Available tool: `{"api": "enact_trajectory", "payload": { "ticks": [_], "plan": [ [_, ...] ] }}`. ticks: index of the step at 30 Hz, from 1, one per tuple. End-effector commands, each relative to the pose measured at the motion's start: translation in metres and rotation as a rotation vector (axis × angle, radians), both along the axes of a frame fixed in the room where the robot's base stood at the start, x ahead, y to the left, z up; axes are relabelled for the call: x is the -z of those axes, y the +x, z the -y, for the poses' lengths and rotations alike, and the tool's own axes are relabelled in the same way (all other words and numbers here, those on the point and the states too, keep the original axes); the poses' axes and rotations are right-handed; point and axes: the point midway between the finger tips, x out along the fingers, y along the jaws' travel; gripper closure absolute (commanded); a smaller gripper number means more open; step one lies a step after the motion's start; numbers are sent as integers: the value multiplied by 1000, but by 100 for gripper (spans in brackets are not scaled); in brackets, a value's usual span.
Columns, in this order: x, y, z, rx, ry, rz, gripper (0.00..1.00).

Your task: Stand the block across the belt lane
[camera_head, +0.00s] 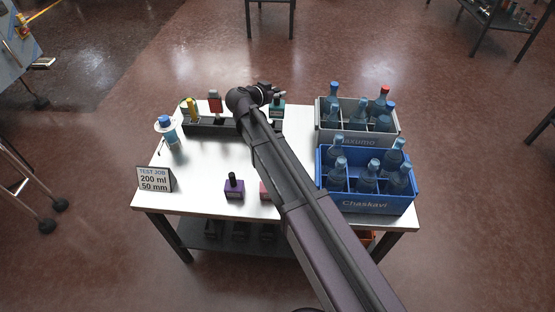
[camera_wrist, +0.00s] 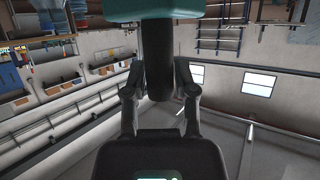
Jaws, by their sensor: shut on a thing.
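My gripper (camera_head: 267,92) is over the far edge of the white table, at the right end of a dark, low lane-like strip (camera_head: 230,130). In the wrist view its two fingers (camera_wrist: 160,78) close on the black cap of a teal bottle (camera_wrist: 165,10). The teal bottle (camera_head: 277,110) also shows in the head view beside my wrist, by the strip's right end; I cannot tell if it touches the strip. A yellow piece (camera_head: 193,110) and a red-and-grey piece (camera_head: 215,103) stand at the strip. I cannot pick out a separate block for sure.
A purple bottle (camera_head: 234,187) stands near the front edge, with a pink one (camera_head: 264,190) partly behind my arm. A sign (camera_head: 155,180) and a blue-capped item (camera_head: 167,128) are at left. Grey (camera_head: 352,138) and blue (camera_head: 365,204) bottle crates fill the right. The left-middle tabletop is clear.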

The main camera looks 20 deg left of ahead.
Motion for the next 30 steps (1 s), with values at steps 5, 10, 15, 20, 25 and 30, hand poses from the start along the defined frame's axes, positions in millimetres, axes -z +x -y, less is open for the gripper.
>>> {"api": "enact_trajectory", "payload": {
  "ticks": [5,10,15,20,25,30],
  "plan": [
    [39,5,1,0,0,1,100],
    [59,9,1,0,-1,1,100],
    [70,11,1,-1,-1,1,100],
    [72,12,1,-1,-1,1,100],
    [71,12,1,-1,-1,1,100],
    [71,11,1,-2,0,1,100]
  ]
}}
